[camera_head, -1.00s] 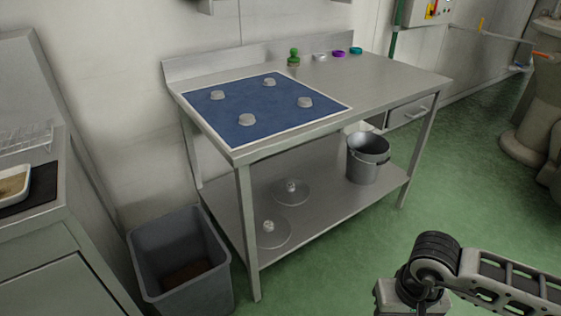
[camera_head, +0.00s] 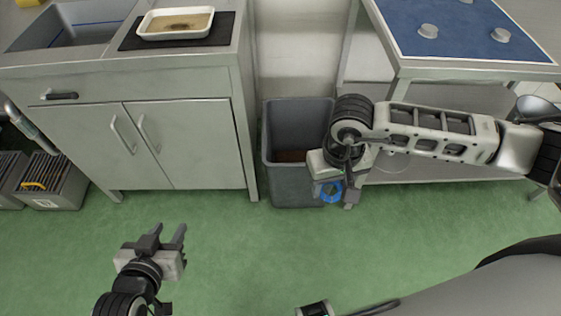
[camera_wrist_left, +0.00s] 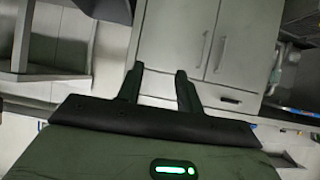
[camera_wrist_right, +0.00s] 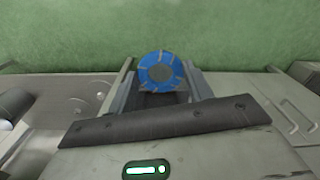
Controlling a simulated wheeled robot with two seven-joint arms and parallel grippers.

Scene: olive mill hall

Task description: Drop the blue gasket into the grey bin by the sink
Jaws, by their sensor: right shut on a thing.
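The blue gasket (camera_head: 329,191) is a ring held in my right gripper (camera_head: 333,190), just in front of the grey bin's right side in the head view. In the right wrist view the gasket (camera_wrist_right: 161,72) sits between the two fingers, with green floor behind it. The grey bin (camera_head: 290,190) stands on the floor between the sink cabinet and the steel table; its open top shows something brown inside. My right arm covers part of its right side. My left gripper (camera_head: 168,240) is open and empty above the floor, in front of the cabinet.
The sink cabinet (camera_head: 190,150) stands left of the bin, with a sink (camera_head: 75,30) and a white tray (camera_head: 176,24) on a black mat. The steel table (camera_head: 480,70) with a blue mat is at right. Crates (camera_head: 50,185) stand far left. The green floor in front is clear.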

